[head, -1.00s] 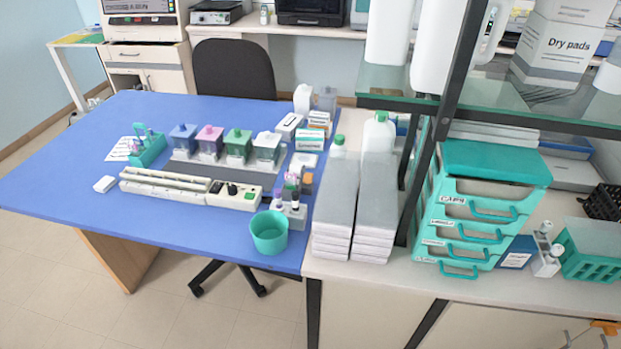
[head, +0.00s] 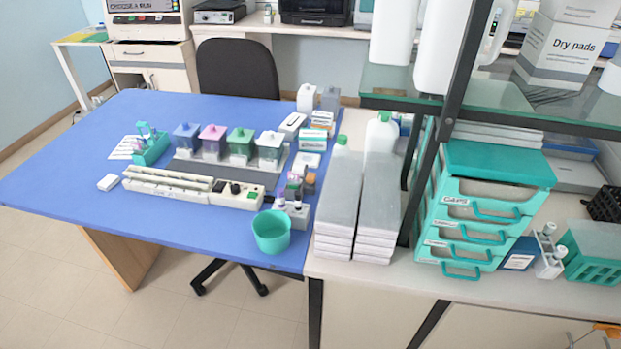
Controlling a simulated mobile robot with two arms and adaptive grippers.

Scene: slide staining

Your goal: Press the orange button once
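I cannot make out an orange button in the head view. A long cream staining unit (head: 168,194) lies on the blue table, with a control panel (head: 226,195) at its right end. The panel carries a black knob and a green part, too small to read well. A beige machine (head: 145,27) with a screen reading "CHOOSE A RUN" stands at the back left. The small coloured marks below its screen are too small to identify.
A teal cup (head: 272,233) stands near the front right of the blue table (head: 60,170). Stacked grey-topped boxes (head: 338,205), a teal drawer unit (head: 490,205) and a dark shelf post (head: 440,120) fill the right. The table's left side is mostly clear.

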